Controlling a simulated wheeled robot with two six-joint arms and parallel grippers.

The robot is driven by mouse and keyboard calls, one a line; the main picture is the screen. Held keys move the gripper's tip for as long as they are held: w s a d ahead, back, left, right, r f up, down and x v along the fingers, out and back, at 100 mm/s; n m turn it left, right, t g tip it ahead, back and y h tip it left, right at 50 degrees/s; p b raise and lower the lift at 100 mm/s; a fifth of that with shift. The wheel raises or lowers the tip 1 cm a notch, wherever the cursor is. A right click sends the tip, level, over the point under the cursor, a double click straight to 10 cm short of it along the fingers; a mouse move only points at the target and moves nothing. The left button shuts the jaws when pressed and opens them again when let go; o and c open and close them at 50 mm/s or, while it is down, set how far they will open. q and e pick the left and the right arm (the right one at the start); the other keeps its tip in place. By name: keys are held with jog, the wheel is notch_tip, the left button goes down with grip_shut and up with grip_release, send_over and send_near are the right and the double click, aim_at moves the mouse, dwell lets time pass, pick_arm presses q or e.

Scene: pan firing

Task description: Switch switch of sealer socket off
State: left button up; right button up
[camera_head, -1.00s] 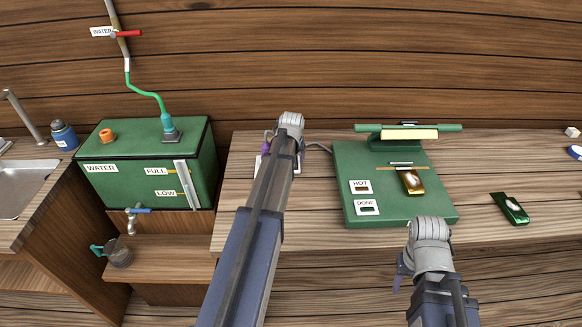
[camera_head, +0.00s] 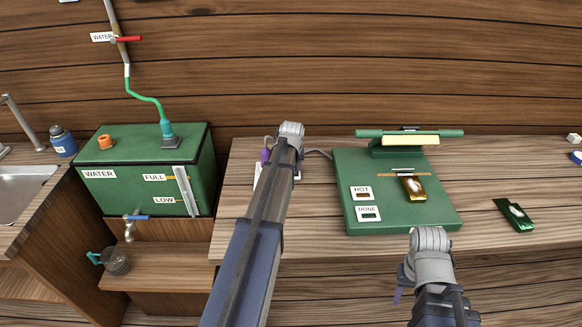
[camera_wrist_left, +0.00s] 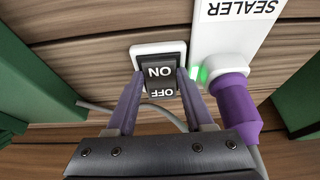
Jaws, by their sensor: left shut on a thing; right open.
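The sealer socket switch (camera_wrist_left: 161,73) is a dark rocker marked ON and OFF in a white frame, upside down in the left wrist view. My left gripper (camera_wrist_left: 158,82) has its purple fingers at the rocker's two sides, shut on it. I cannot tell which half is pressed in. A green light (camera_wrist_left: 203,74) glows beside the purple plug (camera_wrist_left: 236,101), under the white SEALER plate (camera_wrist_left: 235,25). In the head view my left arm mostly covers the socket (camera_head: 297,172). My right gripper (camera_head: 398,294) is open and empty in front of the table edge.
The green sealer (camera_head: 350,190) stands on the wooden table with a gold pouch (camera_head: 414,188) on it. A green pouch (camera_head: 514,215) lies to its right. The green water tank (camera_head: 140,150) and sink (camera_head: 22,190) are at left.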

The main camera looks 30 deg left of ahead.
pick_arm(q)
grip_shut()
jog(key=shift+w+a+r+g+h+p, duration=0.25)
jog(key=shift+w+r+g+h+p, duration=0.25)
jog(key=shift+p, duration=0.35)
jog(key=shift+w+a+f+g+h+p, duration=0.1)
jog(key=shift+w+g+h+p, duration=0.1)
jog(key=shift+g, duration=0.3)
jog(key=shift+w+a+g+h+p, duration=0.1)
jog(key=shift+g+h, duration=0.1)
jog(key=shift+g, duration=0.3)
jog(key=shift+s+g+h, duration=0.15)
jog(key=shift+g+h, duration=0.25)
jog(key=shift+g, duration=0.2)
jog(key=shift+d, duration=0.1)
jog(key=shift+s, duration=0.1)
jog(key=o, duration=1)
grip_release()
jog(key=shift+c, duration=0.2)
